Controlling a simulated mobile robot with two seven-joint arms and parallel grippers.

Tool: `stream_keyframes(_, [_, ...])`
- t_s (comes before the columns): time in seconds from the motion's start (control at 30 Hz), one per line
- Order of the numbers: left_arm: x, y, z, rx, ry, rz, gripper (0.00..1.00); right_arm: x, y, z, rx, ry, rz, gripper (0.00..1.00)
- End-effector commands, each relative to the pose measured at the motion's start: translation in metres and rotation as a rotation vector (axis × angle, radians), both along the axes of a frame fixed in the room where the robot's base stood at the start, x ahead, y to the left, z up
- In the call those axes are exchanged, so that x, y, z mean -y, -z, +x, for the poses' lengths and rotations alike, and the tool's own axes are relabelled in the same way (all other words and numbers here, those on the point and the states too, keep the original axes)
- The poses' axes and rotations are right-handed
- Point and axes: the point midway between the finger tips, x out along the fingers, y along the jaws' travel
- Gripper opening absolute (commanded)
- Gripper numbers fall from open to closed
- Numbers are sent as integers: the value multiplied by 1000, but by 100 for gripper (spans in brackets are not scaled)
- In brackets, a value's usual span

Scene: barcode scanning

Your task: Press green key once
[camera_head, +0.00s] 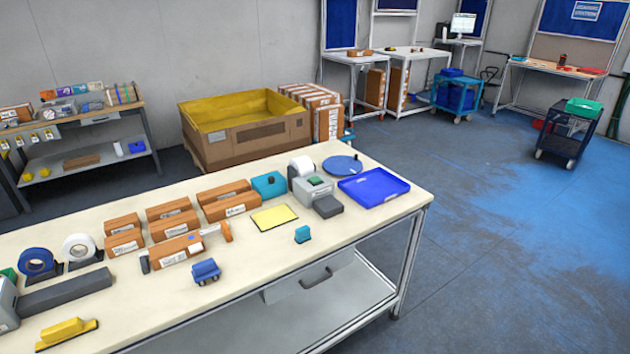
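A green key (316,181) shows on top of a small light-grey device (313,191) on the right half of the white worktable (350,237). It is too small to tell whether it is pressed. A white paper roll (301,166) stands just behind the device, and a dark-grey box (328,206) is at its front right. Another green patch (9,274) shows at the left picture edge above a grey device (6,306) that is cut off, and I cannot tell what it is. Neither of my grippers is in view.
A teal box (269,185) is left of the device; a blue tray (373,187) and blue disc (342,166) are to its right. A yellow pad (274,218) and small blue object (303,235) lie in front. Several brown boxes (175,226) and tape rolls fill the left.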

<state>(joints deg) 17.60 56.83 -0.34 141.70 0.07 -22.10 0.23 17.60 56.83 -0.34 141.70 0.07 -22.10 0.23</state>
Motion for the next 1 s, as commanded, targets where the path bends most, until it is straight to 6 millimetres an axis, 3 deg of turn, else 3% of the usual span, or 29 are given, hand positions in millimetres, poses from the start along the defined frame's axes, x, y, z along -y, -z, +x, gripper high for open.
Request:
stream_keyframes(0.07, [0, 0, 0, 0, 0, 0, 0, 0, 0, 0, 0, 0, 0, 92])
stream_keyframes(0.3, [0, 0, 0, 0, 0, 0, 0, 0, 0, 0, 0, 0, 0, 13])
stream_keyframes(0.33, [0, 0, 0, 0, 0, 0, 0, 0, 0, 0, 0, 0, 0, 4])
stream_keyframes(0.37, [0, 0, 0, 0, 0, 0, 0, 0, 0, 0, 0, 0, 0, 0])
stream_keyframes(1.0, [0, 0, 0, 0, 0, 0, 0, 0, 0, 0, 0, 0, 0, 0])
